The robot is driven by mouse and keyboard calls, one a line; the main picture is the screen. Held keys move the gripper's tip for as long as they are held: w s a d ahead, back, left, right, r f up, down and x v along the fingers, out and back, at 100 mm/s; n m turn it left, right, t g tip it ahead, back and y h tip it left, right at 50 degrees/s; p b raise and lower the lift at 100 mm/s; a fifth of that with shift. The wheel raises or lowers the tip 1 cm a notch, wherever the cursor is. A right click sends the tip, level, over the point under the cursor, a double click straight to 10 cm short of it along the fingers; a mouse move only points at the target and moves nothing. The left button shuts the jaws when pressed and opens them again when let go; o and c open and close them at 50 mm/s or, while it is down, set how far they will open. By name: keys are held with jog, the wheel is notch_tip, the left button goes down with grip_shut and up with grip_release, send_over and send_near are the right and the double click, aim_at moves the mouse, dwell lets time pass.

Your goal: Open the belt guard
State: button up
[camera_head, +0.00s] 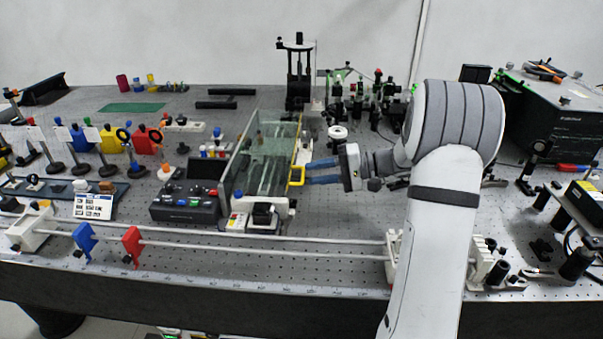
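The belt guard (248,158) is a clear, greenish see-through cover over a long narrow unit in the middle of the bench. It appears lowered over the unit. My gripper (307,172) reaches in from the right, with two blue fingers pointing left toward the handle. The fingers are apart, with a gap between them. Their tips are at or just right of the handle; I cannot tell whether they touch it. Nothing shows held between them.
A dark control box (186,203) stands left of the guard. A long rail (250,245) with blue and red holders runs along the front. Optical mounts (355,105) crowd the back. Bare bench (335,215) lies below my gripper. A large black box (553,120) stands at right.

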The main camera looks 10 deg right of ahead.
jog(key=shift+x, duration=1.2)
jog(key=shift+c, duration=0.4)
grip_shut()
